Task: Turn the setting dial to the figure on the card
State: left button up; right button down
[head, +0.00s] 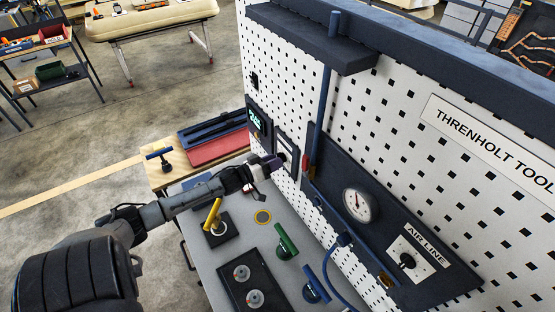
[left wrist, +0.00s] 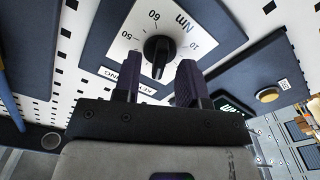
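The setting dial is a black knob (left wrist: 158,52) on a white plate marked Nm, with figures such as 50 and 60, in the left wrist view. Its plate (head: 287,148) shows partly behind my gripper in the head view. My left gripper (left wrist: 158,78) is open, with its two dark fingers pointing at the dial and the knob showing between and beyond their tips. I cannot tell whether they touch it. In the head view the left gripper (head: 272,164) is close to the pegboard. I cannot make out a figure card. My right gripper is not in view.
A small lit display (head: 256,121) is left of the dial. A gauge (head: 360,205) and an AIR LINE knob (head: 407,261) are on the dark panel to the right. Handled tools, yellow (head: 214,216), green (head: 286,242) and blue (head: 316,285), stand on the grey top below.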

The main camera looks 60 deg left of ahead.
pick_arm(q)
jog(key=shift+w, duration=0.85)
jog(key=shift+c, duration=0.4)
grip_shut()
